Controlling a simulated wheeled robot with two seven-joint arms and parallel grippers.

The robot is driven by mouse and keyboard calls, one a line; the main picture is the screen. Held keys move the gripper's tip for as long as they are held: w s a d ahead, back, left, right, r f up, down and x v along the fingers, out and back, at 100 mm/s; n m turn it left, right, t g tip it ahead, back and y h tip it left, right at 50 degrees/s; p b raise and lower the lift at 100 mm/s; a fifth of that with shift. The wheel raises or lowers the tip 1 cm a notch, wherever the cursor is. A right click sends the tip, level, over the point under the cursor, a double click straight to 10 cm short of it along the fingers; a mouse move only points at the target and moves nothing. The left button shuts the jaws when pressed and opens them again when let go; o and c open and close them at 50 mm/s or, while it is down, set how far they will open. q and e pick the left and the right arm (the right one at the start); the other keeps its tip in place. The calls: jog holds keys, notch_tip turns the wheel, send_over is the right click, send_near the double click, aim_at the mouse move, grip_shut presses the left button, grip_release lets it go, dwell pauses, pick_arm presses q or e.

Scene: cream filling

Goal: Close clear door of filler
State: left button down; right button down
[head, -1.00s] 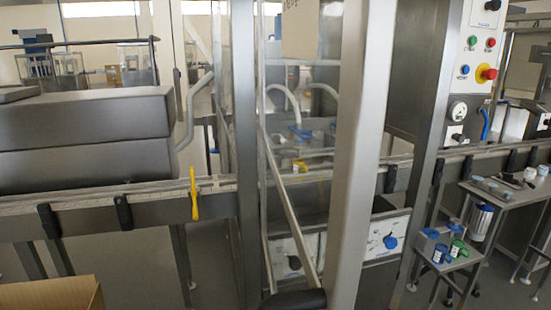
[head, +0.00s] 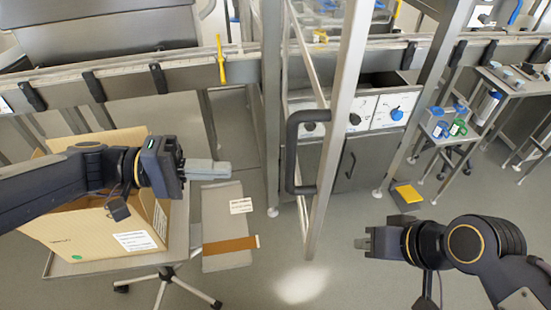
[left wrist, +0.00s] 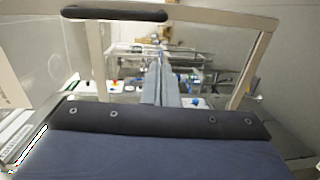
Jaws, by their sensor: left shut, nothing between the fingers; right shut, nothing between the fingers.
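The filler's clear door is a metal-framed panel (head: 340,120) standing swung out toward me in the head view. Its black handle (head: 291,150) is on the near side of the frame. The left wrist view also shows the door frame and the black handle (left wrist: 114,14) at the top left. My left gripper (head: 208,169) is shut and empty, left of the handle and apart from it, above the box area. It shows in the left wrist view (left wrist: 160,75). My right gripper (head: 364,243) is shut and empty, low and right of the door's lower end.
An open cardboard box (head: 100,220) sits on a wheeled stand below my left arm. A conveyor rail (head: 120,75) with a yellow lever (head: 221,60) runs behind.

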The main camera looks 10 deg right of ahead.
pick_arm(q)
jog(key=r+h, duration=0.1)
jog(key=p, duration=0.3)
send_near(316, 156)
jog(key=d, duration=0.5)
jog(key=shift+s+d+r, duration=0.2)
jog(key=shift+s+d, duration=0.15)
jog(key=shift+d, duration=0.6)
jog(key=shift+f, duration=0.1)
